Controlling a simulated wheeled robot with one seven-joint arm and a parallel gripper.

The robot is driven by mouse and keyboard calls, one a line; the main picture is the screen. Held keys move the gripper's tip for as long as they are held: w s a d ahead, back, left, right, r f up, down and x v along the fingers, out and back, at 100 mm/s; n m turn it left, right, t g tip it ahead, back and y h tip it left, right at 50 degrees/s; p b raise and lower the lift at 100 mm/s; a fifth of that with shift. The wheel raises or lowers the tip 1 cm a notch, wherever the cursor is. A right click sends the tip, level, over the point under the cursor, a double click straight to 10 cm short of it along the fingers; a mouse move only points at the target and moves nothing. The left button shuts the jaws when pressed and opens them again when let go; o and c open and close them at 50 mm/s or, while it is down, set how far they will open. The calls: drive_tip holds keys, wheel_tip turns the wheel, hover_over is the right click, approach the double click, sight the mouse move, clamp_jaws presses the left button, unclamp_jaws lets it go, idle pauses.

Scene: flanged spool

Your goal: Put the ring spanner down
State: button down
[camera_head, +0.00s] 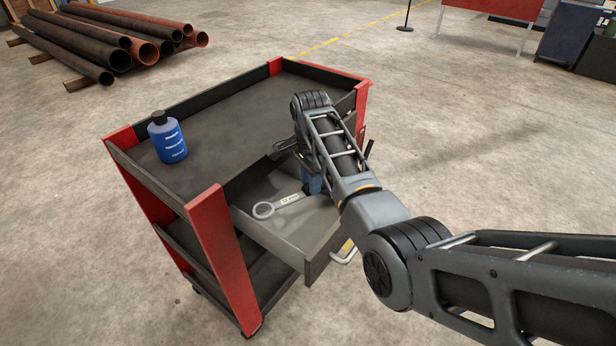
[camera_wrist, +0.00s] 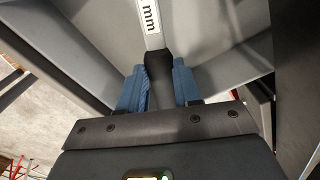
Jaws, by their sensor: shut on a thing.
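The ring spanner (camera_head: 276,205) is light grey with a ring end and dark marking on its shank. In the head view it lies along or just above the floor of the open drawer (camera_head: 306,231), ring to the left. My gripper (camera_wrist: 159,88) is shut on the spanner's dark handle end, with a blue finger on each side. The spanner's shank (camera_wrist: 150,22) shows at the top of the wrist view, its ring out of frame. My arm hides the handle end in the head view. I cannot tell whether the spanner touches the drawer floor.
The drawer belongs to a red and black trolley (camera_head: 226,243). A blue bottle (camera_head: 167,138) stands on its top tray, at the left. The rest of that tray is bare. Pipes (camera_head: 103,40) lie on the floor at the back left. The drawer floor looks otherwise clear.

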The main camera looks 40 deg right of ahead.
drive_tip(key=shift+f+b, duration=0.55)
drive_tip(key=shift+f, duration=0.75)
wheel_tip(320, 180, down, 4)
drive_tip(key=b, duration=0.4)
drive_tip(key=shift+f, duration=0.1)
drive_tip(key=shift+f+b, duration=0.45)
drive_tip(key=shift+f, duration=0.1)
drive_tip(key=c, duration=0.7)
unclamp_jaws()
drive_tip(key=shift+f, duration=0.1)
